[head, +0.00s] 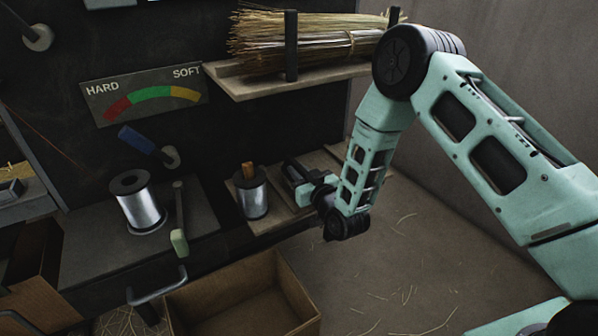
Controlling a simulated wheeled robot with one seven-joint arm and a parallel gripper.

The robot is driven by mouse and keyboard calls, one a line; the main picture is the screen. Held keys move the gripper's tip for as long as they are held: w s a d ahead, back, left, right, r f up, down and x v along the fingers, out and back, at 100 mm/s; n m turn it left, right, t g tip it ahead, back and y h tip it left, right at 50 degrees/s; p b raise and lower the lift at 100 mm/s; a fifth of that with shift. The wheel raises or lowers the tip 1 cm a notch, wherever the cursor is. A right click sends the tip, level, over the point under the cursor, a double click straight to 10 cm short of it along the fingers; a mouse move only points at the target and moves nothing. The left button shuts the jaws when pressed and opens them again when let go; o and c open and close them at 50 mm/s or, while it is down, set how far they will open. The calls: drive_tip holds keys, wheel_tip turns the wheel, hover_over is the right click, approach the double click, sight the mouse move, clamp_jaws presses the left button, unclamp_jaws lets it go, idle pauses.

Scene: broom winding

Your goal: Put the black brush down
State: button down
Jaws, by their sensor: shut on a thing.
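My gripper (299,184) is at the middle of the head view, low over the small wooden shelf to the right of the metal can. It points left and is shut on a dark thing, which I take to be the black brush. The brush barely stands out from the dark jaws and backdrop, so its shape and tilt are unclear. I cannot tell whether it touches the shelf (283,212).
A metal can (254,198) with a brown handle in it stands close left of my gripper. A wire spool (138,203) and a green-handled lever (180,241) are further left. A cardboard box (240,297) is below. Straw bundles (300,42) lie on the upper shelf (243,86).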

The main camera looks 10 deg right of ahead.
drive_tip(key=shift+f, duration=0.25)
drive_tip(key=c, duration=1.4)
unclamp_jaws()
drive_tip(key=shift+o, duration=0.2)
drive_tip(key=shift+r, duration=0.1)
